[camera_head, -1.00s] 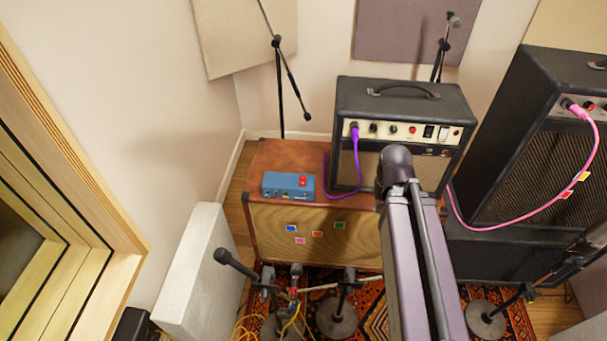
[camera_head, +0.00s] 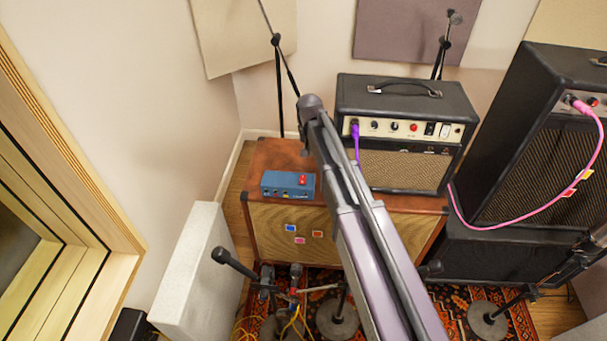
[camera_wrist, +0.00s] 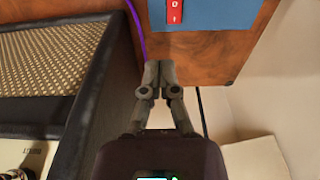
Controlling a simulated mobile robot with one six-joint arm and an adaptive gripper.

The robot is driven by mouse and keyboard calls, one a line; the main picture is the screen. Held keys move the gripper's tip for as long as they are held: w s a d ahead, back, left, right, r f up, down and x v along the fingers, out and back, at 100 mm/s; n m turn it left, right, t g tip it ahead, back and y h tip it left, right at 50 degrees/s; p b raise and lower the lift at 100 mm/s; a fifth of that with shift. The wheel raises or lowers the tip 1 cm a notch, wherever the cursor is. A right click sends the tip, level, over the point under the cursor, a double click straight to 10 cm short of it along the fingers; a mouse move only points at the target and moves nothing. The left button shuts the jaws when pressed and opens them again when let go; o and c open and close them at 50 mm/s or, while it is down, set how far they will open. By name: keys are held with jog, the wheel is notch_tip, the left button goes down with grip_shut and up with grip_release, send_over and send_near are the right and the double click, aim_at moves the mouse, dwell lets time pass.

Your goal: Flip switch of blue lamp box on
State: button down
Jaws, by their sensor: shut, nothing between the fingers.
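The blue lamp box (camera_head: 283,189) sits on top of the brown cabinet, left of the black amp. A red switch (camera_head: 302,180) is on its top, near the right rear. In the wrist view the blue box (camera_wrist: 215,12) is cut off by the top edge, and part of the red switch (camera_wrist: 174,12) shows with light marks. My gripper (camera_wrist: 160,66) is shut and empty, over the brown cabinet top, with its tips below the switch in that picture and apart from it. In the head view my arm hides the gripper. I cannot tell the switch's position.
The black amp (camera_head: 405,170) with a purple cable (camera_head: 356,142) stands close beside the box; its side is also near my gripper in the wrist view (camera_wrist: 95,90). A mic stand (camera_head: 279,90) rises behind the cabinet (camera_head: 275,232). A white panel (camera_head: 190,265) stands at left.

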aim_at(303, 176)
jog(key=shift+w+a, duration=0.4)
jog(key=shift+a, duration=0.2)
jog(key=shift+w+a, duration=0.35)
jog(key=shift+a, duration=0.2)
jog(key=shift+f, duration=0.15)
jog(key=f+b, duration=0.4)
jog(key=w+f+b, duration=0.1)
jog(key=f+b, duration=0.8)
jog(key=b, duration=0.1)
jog(key=shift+w+f, duration=0.35)
jog(key=shift+a, duration=0.1)
